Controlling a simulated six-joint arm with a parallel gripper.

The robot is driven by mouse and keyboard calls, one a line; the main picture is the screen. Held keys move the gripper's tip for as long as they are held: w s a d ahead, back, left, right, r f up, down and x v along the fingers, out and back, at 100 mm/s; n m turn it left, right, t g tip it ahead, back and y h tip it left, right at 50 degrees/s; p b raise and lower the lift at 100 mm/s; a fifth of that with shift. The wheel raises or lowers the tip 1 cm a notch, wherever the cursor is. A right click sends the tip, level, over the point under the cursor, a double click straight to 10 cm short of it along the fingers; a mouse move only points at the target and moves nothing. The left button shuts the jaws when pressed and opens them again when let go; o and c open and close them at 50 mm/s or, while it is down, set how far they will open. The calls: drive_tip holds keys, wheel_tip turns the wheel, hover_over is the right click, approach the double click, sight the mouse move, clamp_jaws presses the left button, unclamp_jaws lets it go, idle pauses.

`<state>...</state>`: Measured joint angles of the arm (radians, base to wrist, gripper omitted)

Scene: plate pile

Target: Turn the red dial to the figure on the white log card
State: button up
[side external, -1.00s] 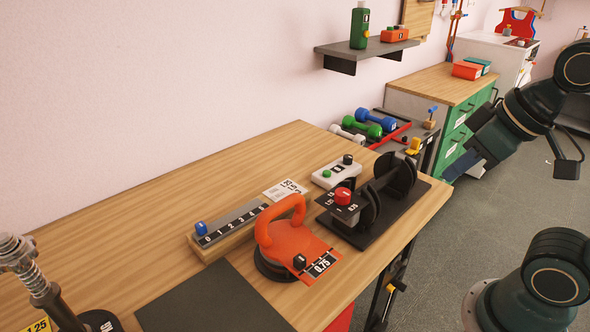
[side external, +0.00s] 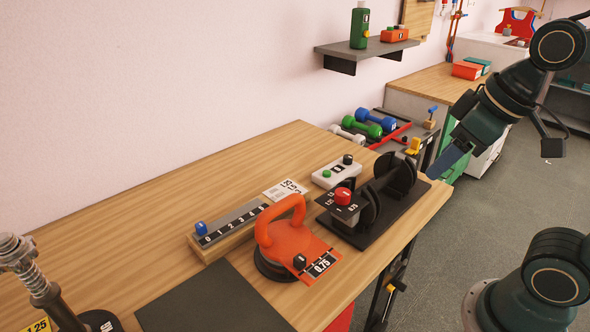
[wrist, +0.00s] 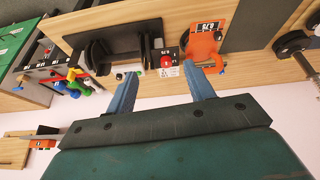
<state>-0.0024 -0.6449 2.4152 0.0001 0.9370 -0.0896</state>
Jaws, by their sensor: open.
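The red dial (side external: 343,196) sits on a small black block with white figures, at the front of a black stand (side external: 395,214). It also shows in the wrist view (wrist: 167,61), between my fingertips in the picture but beyond them. The white log card (side external: 286,189) lies flat on the bench behind the dial; its figures are small and turned, and I cannot read them surely. My gripper (side external: 446,163) is open and empty in the air to the right of the stand, above the bench's right end. Its two blue fingers show in the wrist view (wrist: 162,72).
An orange handle (side external: 290,238) with a 0.75 label stands left of the dial. A sliding scale (side external: 232,228) with a blue knob and a white box (side external: 338,172) with buttons are close by. Dumbbells (side external: 375,120) lie on a rack behind.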

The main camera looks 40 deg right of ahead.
drive_tip(key=w+r+n+g, duration=0.15)
drive_tip(key=w+n, duration=0.25)
drive_tip(key=w, duration=0.5)
drive_tip(key=n+g, duration=0.4)
hover_over(343, 192)
drive_tip(key=shift+f+t, duration=0.25)
drive_tip(key=shift+f, duration=1.4)
drive_tip(key=shift+f, duration=0.1)
drive_tip(key=shift+f, duration=6.8)
drive_tip(key=c, duration=1)
